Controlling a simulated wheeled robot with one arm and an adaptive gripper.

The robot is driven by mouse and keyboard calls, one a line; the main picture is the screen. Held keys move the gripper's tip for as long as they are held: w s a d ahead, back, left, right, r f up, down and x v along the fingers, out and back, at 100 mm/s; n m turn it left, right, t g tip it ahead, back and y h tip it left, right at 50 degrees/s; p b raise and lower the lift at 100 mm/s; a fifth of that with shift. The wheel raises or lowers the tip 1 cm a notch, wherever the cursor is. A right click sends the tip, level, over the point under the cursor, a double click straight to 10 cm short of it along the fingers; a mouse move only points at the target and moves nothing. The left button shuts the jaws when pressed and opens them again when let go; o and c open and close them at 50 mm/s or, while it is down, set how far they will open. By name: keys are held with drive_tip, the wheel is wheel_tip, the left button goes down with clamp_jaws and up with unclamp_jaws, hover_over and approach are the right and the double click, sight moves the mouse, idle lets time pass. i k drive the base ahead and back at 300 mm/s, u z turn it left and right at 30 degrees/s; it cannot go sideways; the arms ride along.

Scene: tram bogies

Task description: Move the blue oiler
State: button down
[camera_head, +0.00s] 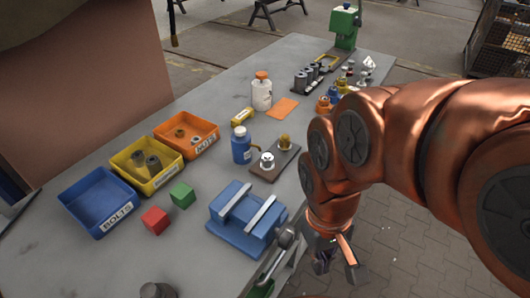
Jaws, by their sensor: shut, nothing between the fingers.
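A blue bottle-like can (241,148) with a pale cap stands upright on the grey workbench, left of a small dark tray. Further back, partly behind my arm, stands a row of small coloured oiler-like items: an orange one (323,104), a blue one (333,96) and a yellow one (342,86). Which of the two blue things is the blue oiler I cannot tell for sure. My gripper (336,268) hangs low off the bench's right edge, in front of the floor, well apart from both. It is shut and empty.
A blue vise (247,219) sits at the bench edge near my gripper. Blue (88,207), yellow (135,180) and orange (176,151) bins line the left. Red (155,220) and green (182,194) blocks lie between. A white bottle (262,94) stands further back.

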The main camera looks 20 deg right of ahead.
sight(241, 147)
drive_tip(key=u, duration=4.1)
drive_tip(key=k, duration=2.05)
drive_tip(key=z, duration=0.75)
drive_tip(key=i, duration=0.45)
drive_tip(key=u, duration=0.05)
